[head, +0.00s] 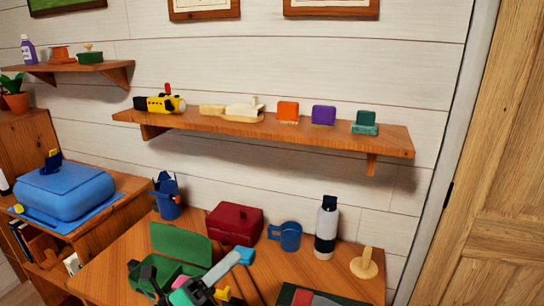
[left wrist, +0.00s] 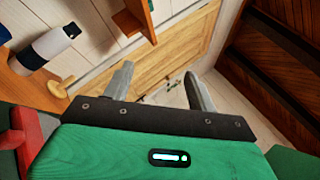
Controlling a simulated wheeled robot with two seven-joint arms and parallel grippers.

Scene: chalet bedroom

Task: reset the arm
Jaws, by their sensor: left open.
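My left gripper (head: 232,268) shows low in the middle of the head view, over the front of the wooden table, pointing up and to the right. In the left wrist view my left gripper (left wrist: 159,72) has a green body, a dark crossbar and two grey fingers spread apart, with nothing between them. Beyond the fingers are a pale wooden door and floor. My right gripper is in neither view.
The table holds a green open case (head: 180,242), red box (head: 235,223), blue mug (head: 286,237), bottle (head: 327,228) and wooden peg stand (head: 364,265). A wall shelf (head: 340,137) with toys hangs above. A blue case (head: 66,187) stands left. The door (head: 505,190) is right.

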